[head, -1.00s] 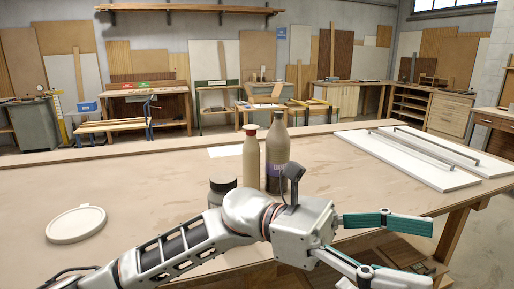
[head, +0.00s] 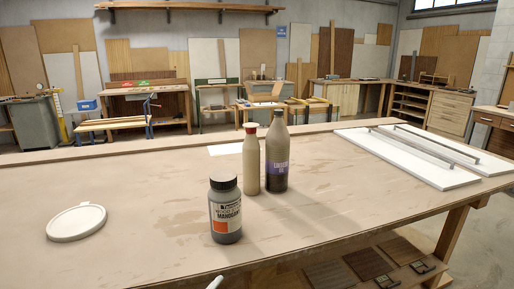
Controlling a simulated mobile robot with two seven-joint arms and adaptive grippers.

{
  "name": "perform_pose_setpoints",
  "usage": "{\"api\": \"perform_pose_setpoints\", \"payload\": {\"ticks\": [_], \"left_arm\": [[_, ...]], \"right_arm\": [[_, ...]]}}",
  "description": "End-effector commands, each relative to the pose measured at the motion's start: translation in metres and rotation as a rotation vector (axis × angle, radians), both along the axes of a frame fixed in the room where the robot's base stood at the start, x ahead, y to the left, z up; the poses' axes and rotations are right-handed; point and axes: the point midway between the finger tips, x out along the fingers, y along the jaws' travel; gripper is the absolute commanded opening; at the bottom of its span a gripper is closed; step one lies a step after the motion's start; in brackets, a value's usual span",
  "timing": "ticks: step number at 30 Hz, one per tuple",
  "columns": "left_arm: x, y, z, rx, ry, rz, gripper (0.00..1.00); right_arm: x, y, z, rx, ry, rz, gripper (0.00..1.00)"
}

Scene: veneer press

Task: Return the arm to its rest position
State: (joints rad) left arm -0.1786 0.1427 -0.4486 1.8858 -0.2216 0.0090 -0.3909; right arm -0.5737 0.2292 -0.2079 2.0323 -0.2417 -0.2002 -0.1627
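Neither gripper shows in the head view now. Only a small pale tip (head: 215,283) pokes in at the bottom edge, and I cannot tell what it belongs to. The workbench (head: 130,190) lies in front of me with its top uncovered by any arm. A grey jar with a black lid (head: 225,212) stands upright near the front edge, its label reading "MAHOGANY". Behind it stand a cream bottle with a red cap (head: 251,162) and a dark bottle with a purple label (head: 277,155).
A round white lid or dish (head: 76,222) lies at the left. White panels with metal bars (head: 420,155) lie at the right rear. A white sheet (head: 226,150) lies behind the bottles. Dark veneer pieces (head: 367,264) rest on a shelf below. The bench's middle right is clear.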

Motion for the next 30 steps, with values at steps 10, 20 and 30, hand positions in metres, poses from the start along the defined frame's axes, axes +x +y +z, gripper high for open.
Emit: {"api": "perform_pose_setpoints", "payload": {"ticks": [10, 20, 30], "left_arm": [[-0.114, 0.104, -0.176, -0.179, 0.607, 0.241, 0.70], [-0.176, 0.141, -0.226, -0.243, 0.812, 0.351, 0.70], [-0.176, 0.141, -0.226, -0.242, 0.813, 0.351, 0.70]], "right_arm": [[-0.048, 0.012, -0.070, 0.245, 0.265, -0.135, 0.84], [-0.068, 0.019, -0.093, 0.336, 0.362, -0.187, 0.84], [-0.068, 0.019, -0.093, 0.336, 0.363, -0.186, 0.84]]}}
